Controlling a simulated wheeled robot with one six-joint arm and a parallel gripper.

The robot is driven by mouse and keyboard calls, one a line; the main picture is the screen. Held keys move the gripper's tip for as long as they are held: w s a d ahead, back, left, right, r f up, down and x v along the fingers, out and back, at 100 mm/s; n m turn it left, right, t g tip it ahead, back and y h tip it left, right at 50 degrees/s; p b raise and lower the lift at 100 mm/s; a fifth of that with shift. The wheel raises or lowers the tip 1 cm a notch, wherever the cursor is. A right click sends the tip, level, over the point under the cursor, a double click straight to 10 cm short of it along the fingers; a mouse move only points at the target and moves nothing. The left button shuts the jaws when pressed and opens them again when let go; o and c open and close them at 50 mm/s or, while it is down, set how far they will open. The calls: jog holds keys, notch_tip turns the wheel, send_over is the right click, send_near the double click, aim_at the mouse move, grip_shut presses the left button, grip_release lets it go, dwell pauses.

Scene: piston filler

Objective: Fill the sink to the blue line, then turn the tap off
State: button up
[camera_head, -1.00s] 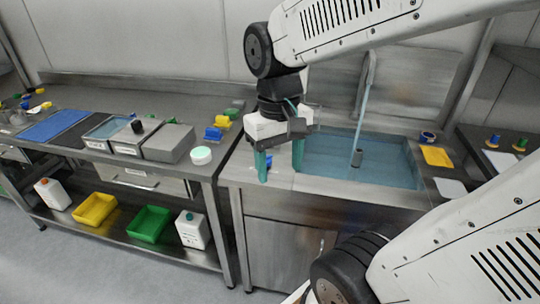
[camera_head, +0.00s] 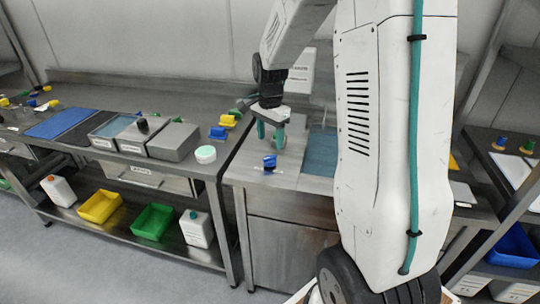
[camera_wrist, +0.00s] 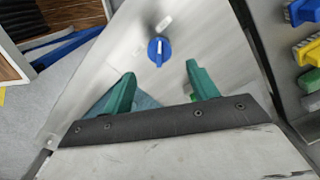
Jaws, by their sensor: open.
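The sink (camera_head: 321,153) holds bluish water; only its left part shows in the head view. My arm hides the rest, including the spout, so I cannot see whether water runs now. No blue line can be made out. The blue tap knob (camera_head: 269,162) sits on the steel deck left of the sink. My gripper (camera_head: 270,138) is open and empty, behind and above the knob. In the wrist view the knob (camera_wrist: 159,50) has a pale pointer mark and lies beyond the spread green fingertips of my gripper (camera_wrist: 160,75), apart from them.
A bench stands to the left, with steel boxes (camera_head: 173,141), a white-green round tub (camera_head: 205,154) and yellow and blue brushes (camera_head: 218,133). Green (camera_head: 152,222) and yellow bins (camera_head: 99,207) sit on its lower shelf. Another bench with cards and bobbins (camera_head: 499,143) is at right.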

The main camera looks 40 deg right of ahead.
aim_at(270, 159)
notch_tip(270, 159, down, 7)
jog(key=shift+f, duration=0.15)
jog(key=shift+c, duration=0.3)
jog(key=c, duration=0.9)
